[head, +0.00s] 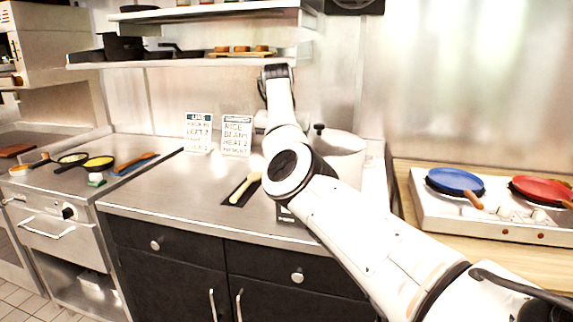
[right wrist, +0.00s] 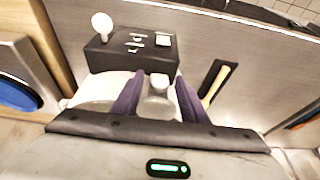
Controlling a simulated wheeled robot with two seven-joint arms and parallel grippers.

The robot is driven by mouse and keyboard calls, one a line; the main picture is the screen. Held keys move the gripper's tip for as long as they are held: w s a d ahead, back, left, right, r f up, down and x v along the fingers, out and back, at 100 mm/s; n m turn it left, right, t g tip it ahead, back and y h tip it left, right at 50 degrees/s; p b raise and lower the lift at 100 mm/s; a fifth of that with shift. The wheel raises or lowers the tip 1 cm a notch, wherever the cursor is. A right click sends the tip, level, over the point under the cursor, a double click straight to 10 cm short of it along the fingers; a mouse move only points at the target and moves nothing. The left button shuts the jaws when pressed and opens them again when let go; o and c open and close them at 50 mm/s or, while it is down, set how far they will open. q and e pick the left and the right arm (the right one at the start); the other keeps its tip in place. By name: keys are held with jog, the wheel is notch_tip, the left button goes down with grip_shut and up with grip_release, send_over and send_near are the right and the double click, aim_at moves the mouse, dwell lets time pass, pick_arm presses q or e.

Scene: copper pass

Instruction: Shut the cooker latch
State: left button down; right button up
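The cooker (head: 345,160) is a pale, rounded appliance on the steel counter, largely hidden behind my right arm in the head view. The right wrist view shows its dark front panel (right wrist: 112,58), with small markings and a white round knob on a stalk (right wrist: 102,24). My right gripper (right wrist: 157,80) is over the cooker with its purple fingers apart. A pale grey piece (right wrist: 158,102), perhaps the latch, lies between the fingers; I cannot tell whether they touch it. The head view hides this gripper behind the arm. My left gripper is out of view.
A wooden spoon on a dark mat (head: 236,196) lies left of the cooker. Two sign cards (head: 237,135) stand behind it. A blue pan (head: 455,181) and a red pan (head: 540,190) sit on a hob to the right. A shelf (head: 180,60) hangs above.

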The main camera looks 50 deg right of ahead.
jog(key=v, duration=0.9)
jog(key=shift+r+b, duration=0.3)
jog(key=shift+a, duration=0.15)
